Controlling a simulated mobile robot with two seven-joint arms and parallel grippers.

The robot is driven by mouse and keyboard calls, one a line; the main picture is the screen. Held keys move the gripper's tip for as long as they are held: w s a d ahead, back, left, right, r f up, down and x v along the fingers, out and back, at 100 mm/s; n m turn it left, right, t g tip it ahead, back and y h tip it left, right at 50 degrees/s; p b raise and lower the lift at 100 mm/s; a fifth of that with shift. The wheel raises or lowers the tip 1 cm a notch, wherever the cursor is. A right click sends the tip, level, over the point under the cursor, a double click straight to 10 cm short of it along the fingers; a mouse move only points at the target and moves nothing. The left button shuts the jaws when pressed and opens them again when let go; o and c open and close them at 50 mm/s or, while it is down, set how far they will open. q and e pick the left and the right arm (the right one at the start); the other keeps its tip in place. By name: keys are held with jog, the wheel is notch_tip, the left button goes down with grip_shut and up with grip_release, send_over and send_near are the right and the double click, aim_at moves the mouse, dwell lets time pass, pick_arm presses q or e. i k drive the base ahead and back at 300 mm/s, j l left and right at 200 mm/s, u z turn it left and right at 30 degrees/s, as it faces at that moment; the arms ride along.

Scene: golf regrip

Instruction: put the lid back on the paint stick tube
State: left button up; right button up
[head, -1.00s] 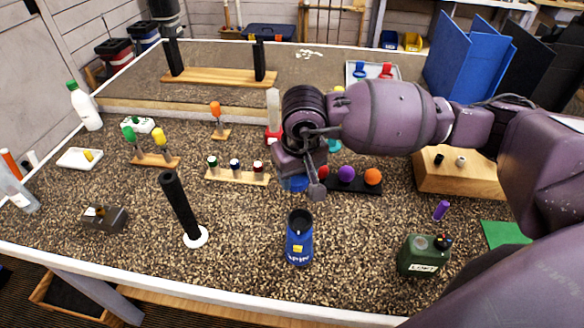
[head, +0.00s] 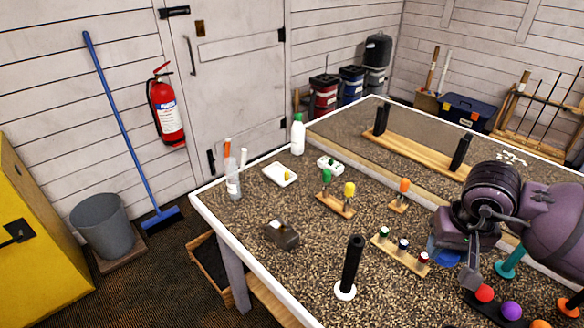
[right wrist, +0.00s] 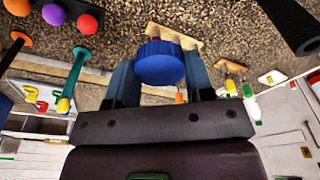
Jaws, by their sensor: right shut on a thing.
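My right gripper (right wrist: 160,80) is shut on a round blue lid with a ribbed edge (right wrist: 159,62), one finger on each side of it. In the head view the right gripper (head: 455,262) hangs over the right part of the bench, with the blue lid (head: 438,254) partly hidden by it. An orange stick-like tube (head: 227,148) stands at the bench's left edge, partly behind a clear bottle. I cannot tell for sure which thing is the paint stick tube. My left gripper is not in view.
A wooden rack with several small capped sticks (head: 400,255) stands close left of the gripper. A black grip on a white base (head: 350,268), a dark grey block (head: 281,235) and a rack with green and yellow handles (head: 335,205) stand further left. Speckled bench top between them is clear.

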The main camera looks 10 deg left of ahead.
aim_at(233, 179)
jog(key=i+j, duration=0.15)
jog(key=j, duration=0.2)
jog(key=i+j+u, duration=0.15)
jog(key=j, duration=0.2)
jog(key=i+j+u, duration=0.15)
jog(key=i+j, duration=0.25)
jog(key=i, duration=0.1)
